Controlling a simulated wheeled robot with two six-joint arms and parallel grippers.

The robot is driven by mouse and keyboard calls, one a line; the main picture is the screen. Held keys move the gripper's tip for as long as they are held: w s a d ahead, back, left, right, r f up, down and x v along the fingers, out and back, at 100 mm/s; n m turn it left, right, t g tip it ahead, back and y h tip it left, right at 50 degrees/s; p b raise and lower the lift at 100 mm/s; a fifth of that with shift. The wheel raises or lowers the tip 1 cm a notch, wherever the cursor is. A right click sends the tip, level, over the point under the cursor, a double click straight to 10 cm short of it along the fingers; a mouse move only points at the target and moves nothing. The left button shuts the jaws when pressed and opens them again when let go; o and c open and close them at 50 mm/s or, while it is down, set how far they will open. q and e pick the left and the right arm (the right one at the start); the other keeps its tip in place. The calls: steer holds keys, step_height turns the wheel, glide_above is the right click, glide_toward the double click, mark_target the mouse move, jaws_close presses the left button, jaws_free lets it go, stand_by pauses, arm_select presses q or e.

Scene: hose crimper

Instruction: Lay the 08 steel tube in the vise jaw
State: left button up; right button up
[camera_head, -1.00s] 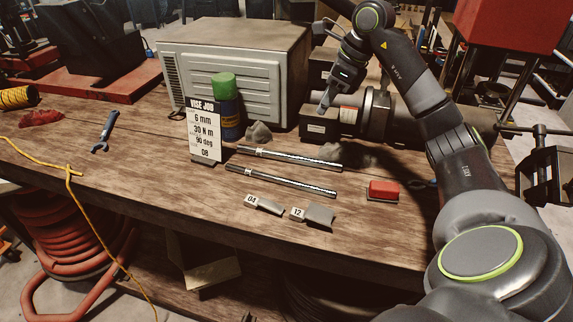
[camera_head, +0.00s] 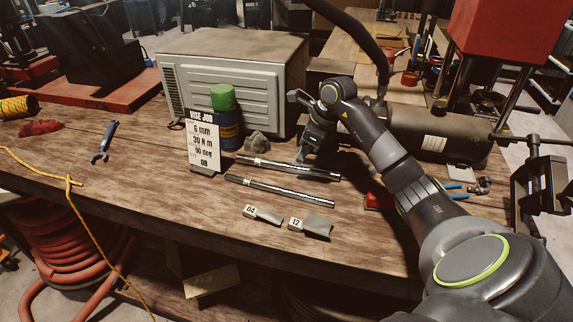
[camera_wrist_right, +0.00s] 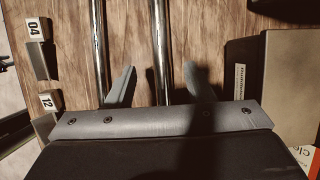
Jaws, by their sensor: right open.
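Two shiny steel tubes lie on the wooden bench in the head view, a back tube (camera_head: 315,172) and a front tube (camera_head: 285,191). Each has a small white tag near its left end, too small to read. My right gripper (camera_head: 301,158) is low over the back tube. In the right wrist view the open fingers (camera_wrist_right: 160,72) straddle the back tube (camera_wrist_right: 158,35); the front tube (camera_wrist_right: 98,40) lies outside them, to the left. I cannot tell whether the fingers touch it. A dark clamp with a screw (camera_head: 540,178), likely the vise, stands at the right edge. My left gripper is not in view.
A job card (camera_head: 203,143) reading 08 stands left of the tubes, beside a green-capped can (camera_head: 224,118). Grey pieces tagged 04 (camera_head: 266,215) and 12 (camera_head: 315,226) lie in front. A grey box (camera_head: 235,75) and a dark cylinder (camera_head: 440,135) stand behind.

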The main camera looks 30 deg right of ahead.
mark_target(287, 167)
steer(key=shift+w+a+f, duration=0.1)
steer(key=shift+f, duration=0.15)
steer(key=p+x, duration=0.2)
steer(key=x, duration=0.1)
steer(key=shift+w+f, duration=0.1)
steer(key=shift+f, duration=0.15)
steer(key=shift+w+f, duration=0.15)
steer(key=shift+f, duration=0.4)
steer(key=shift+r, duration=0.1)
jaws_close()
